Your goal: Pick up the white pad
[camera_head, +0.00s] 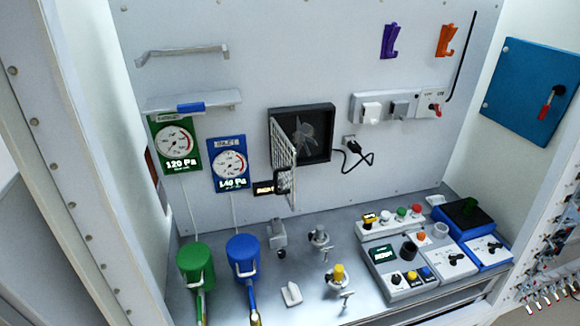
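A small white pad-like piece (291,293) lies on the grey bench (262,302) near the front, between the blue canister (243,256) and the yellow-topped valve (339,276). It has a raised ridge along its top. Another small whitish flat piece (436,199) lies at the back right of the bench; it is too small to tell what it is. Neither of my grippers shows in the head view.
A green canister (195,266) stands at the left. A second valve (319,238) stands behind the yellow-topped one. Control boxes (398,284) fill the right side. A fan's grille door (284,155) stands open from the back wall. Bare bench surrounds the front white piece.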

